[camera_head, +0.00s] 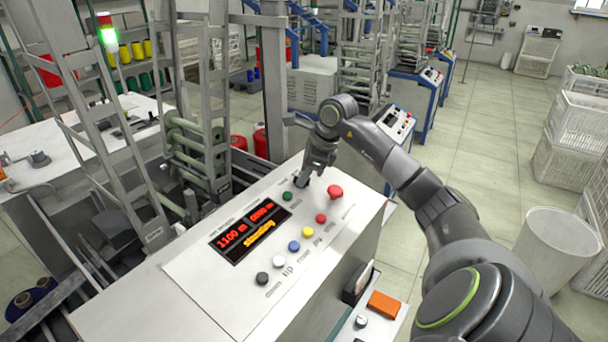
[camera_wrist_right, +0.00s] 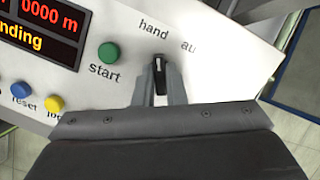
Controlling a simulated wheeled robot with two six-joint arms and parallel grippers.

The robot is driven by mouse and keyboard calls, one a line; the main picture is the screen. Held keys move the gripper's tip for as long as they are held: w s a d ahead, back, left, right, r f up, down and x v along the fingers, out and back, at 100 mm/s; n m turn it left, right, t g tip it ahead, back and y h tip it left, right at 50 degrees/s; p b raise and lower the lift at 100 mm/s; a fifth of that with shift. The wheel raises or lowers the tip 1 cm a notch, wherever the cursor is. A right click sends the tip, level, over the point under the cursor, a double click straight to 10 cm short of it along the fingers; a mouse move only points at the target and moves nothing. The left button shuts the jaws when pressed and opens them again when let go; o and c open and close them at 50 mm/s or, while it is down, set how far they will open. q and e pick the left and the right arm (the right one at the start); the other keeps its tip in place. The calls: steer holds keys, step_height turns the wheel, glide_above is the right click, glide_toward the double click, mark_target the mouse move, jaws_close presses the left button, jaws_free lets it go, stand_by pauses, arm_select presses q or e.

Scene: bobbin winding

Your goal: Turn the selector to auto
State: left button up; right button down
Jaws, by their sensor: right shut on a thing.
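The selector is a small black knob (camera_wrist_right: 159,75) on the white control panel (camera_wrist_right: 215,50), seen in the right wrist view. The word "hand" is printed above it and to its right a label reads "au", its rest hidden or cut short. The knob's light mark points up toward "hand". My right gripper (camera_wrist_right: 159,88) is shut on the knob, one finger on each side. In the head view my right gripper (camera_head: 304,182) reaches down to the far end of the panel (camera_head: 200,283) and mostly hides the selector. My left gripper is not in view.
A green start button (camera_head: 288,196) and a red mushroom button (camera_head: 334,191) flank the gripper. Red, yellow, blue, white and black buttons line the panel beside the lit display (camera_head: 250,232). An orange block (camera_head: 384,304) lies lower right.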

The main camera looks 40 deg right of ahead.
steer(key=m+b, duration=0.2)
steer(key=shift+f+m, duration=0.15)
steer(key=shift+m, duration=0.25)
steer(key=m+h+b, duration=0.1)
steer(key=m+b, duration=0.1)
steer(key=shift+m, duration=0.4)
steer(key=m+b, duration=0.1)
steer(key=m, duration=0.2)
steer(key=shift+a+m+t+h, duration=0.1)
steer(key=shift+m+t+h, duration=0.2)
steer(key=shift+r+m+h+b, duration=0.2)
steer(key=shift+m+h+b, duration=0.15)
steer(key=shift+m, duration=1.15)
steer(key=c, duration=1.5)
jaws_free()
